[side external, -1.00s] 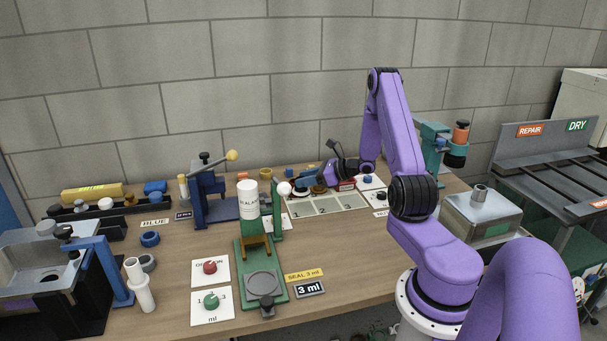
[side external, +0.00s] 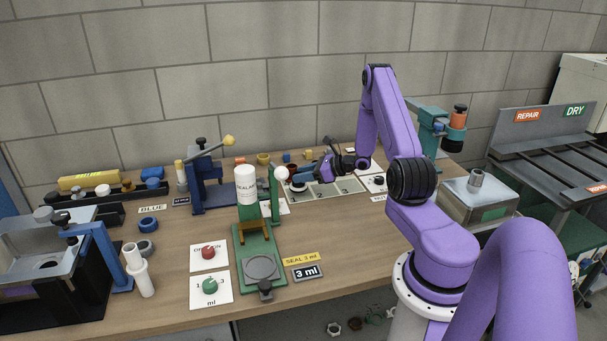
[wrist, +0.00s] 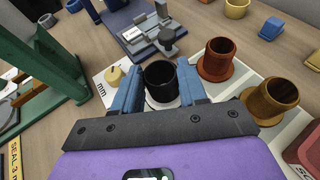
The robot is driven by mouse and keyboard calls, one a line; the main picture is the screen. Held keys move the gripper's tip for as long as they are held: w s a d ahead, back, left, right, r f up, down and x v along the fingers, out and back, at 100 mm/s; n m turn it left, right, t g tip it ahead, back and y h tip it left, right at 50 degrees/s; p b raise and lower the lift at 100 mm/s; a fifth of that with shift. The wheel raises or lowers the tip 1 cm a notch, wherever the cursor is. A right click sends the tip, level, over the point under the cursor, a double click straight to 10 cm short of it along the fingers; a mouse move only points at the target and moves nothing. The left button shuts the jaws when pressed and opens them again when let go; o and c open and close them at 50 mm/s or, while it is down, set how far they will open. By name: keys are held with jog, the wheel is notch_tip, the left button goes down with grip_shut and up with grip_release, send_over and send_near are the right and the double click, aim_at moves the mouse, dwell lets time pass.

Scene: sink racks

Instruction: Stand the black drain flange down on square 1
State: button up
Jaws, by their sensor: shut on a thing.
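The black drain flange (wrist: 160,80) is between the two blue fingers of my gripper (wrist: 160,88) in the wrist view, with its round opening facing up toward the camera. My gripper is shut on it. In the side view my gripper (side external: 304,179) is at the left end of the pale numbered strip (side external: 325,193), over or close to square 1. The number 1 is hidden there by the gripper and flange; 2 and 3 stay visible. I cannot tell whether the flange's underside touches the square.
A rust-brown flange (wrist: 216,60) and a bronze flange (wrist: 270,102) stand close right of my gripper in the wrist view. A green stand (wrist: 50,65) is to the left. A blue fixture (wrist: 145,32) lies beyond. Bare wood is clear in front of the strip (side external: 345,230).

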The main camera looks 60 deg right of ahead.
jog(key=shift+s+f, duration=0.15)
jog(key=shift+f, duration=0.1)
dwell(0.6)
jog(key=shift+f, duration=0.85)
dwell(0.9)
jog(key=o, duration=1.2)
jog(key=v, duration=1.7)
jog(key=shift+s+r, duration=0.15)
